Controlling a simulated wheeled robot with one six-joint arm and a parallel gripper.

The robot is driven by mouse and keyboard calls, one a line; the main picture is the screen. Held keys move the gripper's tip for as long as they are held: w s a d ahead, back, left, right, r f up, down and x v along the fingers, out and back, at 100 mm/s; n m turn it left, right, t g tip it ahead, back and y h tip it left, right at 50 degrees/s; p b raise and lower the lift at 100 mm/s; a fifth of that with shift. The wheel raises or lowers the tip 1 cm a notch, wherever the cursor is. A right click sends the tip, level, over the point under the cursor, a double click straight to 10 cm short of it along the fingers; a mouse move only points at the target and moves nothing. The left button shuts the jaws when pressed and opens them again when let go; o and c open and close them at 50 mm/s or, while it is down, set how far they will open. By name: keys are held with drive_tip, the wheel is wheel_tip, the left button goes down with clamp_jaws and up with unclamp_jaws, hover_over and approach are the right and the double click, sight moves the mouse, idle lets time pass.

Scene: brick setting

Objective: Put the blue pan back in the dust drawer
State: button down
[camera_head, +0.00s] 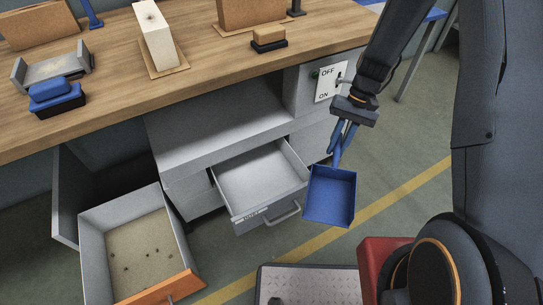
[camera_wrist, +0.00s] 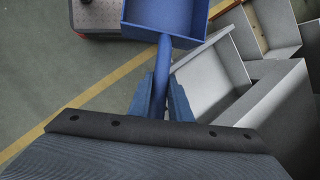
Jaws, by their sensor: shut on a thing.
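The blue pan (camera_head: 330,198) hangs by its handle from my gripper (camera_head: 343,132), just right of an open grey drawer (camera_head: 236,207). My gripper is shut on the handle. In the wrist view the pan (camera_wrist: 165,18) is at the top, its handle between the fingertips of my gripper (camera_wrist: 162,98). The grey drawer has a bar handle and a small front label too small to read surely; its visible inside looks empty. In the head view the pan overlaps the drawer's right front corner; I cannot tell if they touch. The drawer also shows in the wrist view (camera_wrist: 215,75).
An orange-fronted drawer (camera_head: 160,287) stands open at left, holding sand-coloured material with dark bits. A wooden workbench (camera_head: 205,58) carries blocks and a blue brush (camera_head: 56,95). An ON/OFF switch panel (camera_head: 331,81) is beside my wrist. Floor at right is open.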

drive_tip(key=w+a+f+m+t+y+b, duration=0.2)
drive_tip(key=w+a+f+m+b, duration=0.45)
drive_tip(key=a+f+b, duration=0.55)
drive_tip(key=a+f+m+b, duration=0.1)
drive_tip(key=f+b, duration=0.3)
drive_tip(key=w+a+f+m+b, duration=0.1)
drive_tip(key=a+f+b, duration=0.1)
drive_tip(key=f+b, duration=0.2)
drive_tip(key=w+a+f+m+t+b, duration=0.1)
drive_tip(key=a+f+b, duration=0.1)
drive_tip(key=b, duration=0.3)
drive_tip(key=shift+f+b, duration=0.4)
drive_tip(key=shift+f, duration=0.5)
drive_tip(key=shift+f+b, duration=0.4)
drive_tip(key=shift+f, duration=0.15)
drive_tip(key=c, duration=1.6)
unclamp_jaws()
drive_tip(key=shift+o, duration=0.2)
